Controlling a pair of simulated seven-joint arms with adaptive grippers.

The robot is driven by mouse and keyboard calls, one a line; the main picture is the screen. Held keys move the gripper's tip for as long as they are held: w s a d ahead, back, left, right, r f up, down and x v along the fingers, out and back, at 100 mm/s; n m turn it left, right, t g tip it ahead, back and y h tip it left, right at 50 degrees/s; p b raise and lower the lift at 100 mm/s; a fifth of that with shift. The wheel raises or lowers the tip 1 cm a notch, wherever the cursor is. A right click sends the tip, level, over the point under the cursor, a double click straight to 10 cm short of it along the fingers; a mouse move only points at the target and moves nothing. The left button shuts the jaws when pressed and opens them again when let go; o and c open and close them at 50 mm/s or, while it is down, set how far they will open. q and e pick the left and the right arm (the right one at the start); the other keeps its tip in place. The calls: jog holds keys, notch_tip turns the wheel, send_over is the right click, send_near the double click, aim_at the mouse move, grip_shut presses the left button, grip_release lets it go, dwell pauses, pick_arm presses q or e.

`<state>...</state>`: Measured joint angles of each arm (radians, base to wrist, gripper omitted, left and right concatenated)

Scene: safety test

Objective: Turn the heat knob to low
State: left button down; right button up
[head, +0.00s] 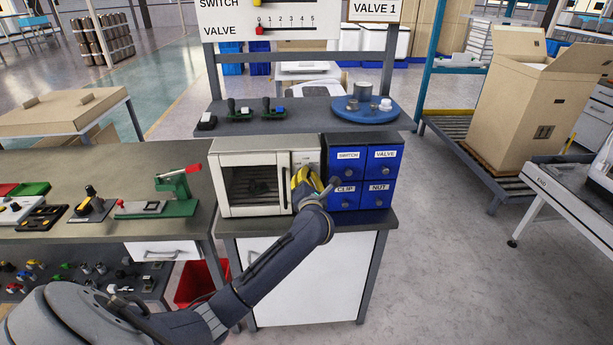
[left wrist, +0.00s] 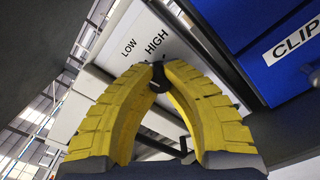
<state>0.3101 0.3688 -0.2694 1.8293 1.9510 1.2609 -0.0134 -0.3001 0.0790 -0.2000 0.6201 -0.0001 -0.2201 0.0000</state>
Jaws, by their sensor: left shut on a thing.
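A white oven (head: 251,208) with a dark window stands on the grey-topped cabinet. My left gripper (head: 303,178), with yellow fingers, reaches to the panel on the oven's right side. In the left wrist view its fingertips (left wrist: 158,72) are shut on a small dark heat knob (left wrist: 158,86). The knob is mostly hidden between the fingers. The words LOW (left wrist: 128,49) and HIGH (left wrist: 157,43) are printed on the white panel just beyond the fingertips. I cannot tell which way the knob points. My right gripper is in neither view.
A blue drawer unit (head: 363,175) labelled SWITCH, VALVE, CLIP and NUT stands close to the oven's right. A workbench (head: 75,165) with a green press (head: 178,192) is at the left. Behind the oven is a shelf with a blue round tray (head: 347,111).

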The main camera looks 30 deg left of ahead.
pick_arm(q)
jog(key=shift+r+m, duration=0.1)
jog(key=shift+m, duration=0.2)
dwell(2.0)
jog(key=c, duration=1.2)
grip_release()
jog(key=v, duration=1.2)
